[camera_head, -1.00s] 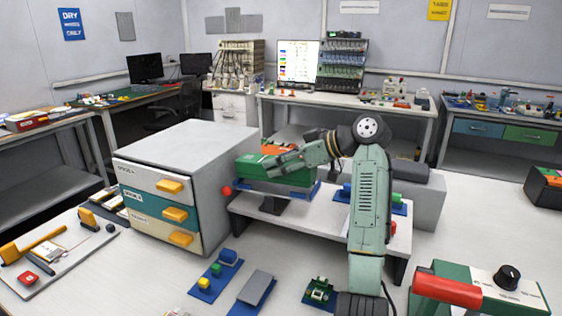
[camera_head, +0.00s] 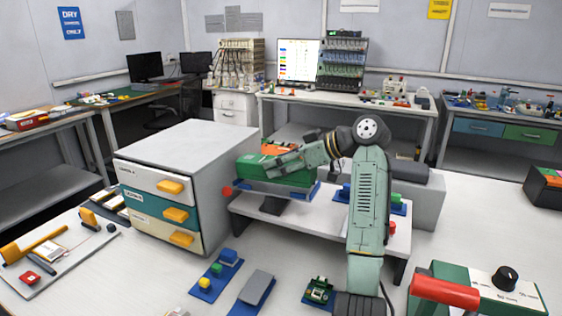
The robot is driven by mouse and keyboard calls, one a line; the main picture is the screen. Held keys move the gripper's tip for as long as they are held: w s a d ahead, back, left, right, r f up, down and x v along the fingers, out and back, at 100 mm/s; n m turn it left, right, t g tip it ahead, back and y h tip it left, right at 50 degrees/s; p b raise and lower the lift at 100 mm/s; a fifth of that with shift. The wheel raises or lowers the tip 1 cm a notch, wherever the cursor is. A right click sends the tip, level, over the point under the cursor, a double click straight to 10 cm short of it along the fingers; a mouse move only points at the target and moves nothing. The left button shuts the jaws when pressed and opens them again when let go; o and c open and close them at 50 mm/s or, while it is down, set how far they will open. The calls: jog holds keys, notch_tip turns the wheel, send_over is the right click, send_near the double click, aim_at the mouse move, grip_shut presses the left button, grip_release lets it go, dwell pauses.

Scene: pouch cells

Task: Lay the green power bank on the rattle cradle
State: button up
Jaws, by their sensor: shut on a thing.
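The green power bank (camera_head: 250,170) is a flat green block at the left end of the raised shelf, just right of the drawer cabinet. My gripper (camera_head: 272,168) reaches over it from the right and is shut on it; the fingertips are small and blend with the green. Below it is what looks like the rattle cradle (camera_head: 262,187), a grey plate with blue ends on a dark foot, with a red knob (camera_head: 227,191) at its left. The power bank appears over the plate; I cannot tell whether they touch.
The drawer cabinet (camera_head: 203,150) stands close left of the cradle. An orange-topped item (camera_head: 275,149) lies behind the gripper. Blue-based fixtures (camera_head: 256,288) lie on the front table. A green box with a red handle (camera_head: 445,290) is at front right.

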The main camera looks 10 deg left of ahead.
jog(key=shift+f+b, duration=0.7)
jog(key=shift+f, duration=0.45)
jog(key=o, duration=1.6)
jog(key=shift+c, duration=0.2)
jog(key=shift+f, duration=0.1)
jog(key=shift+d, duration=0.1)
jog(key=v, duration=1.2)
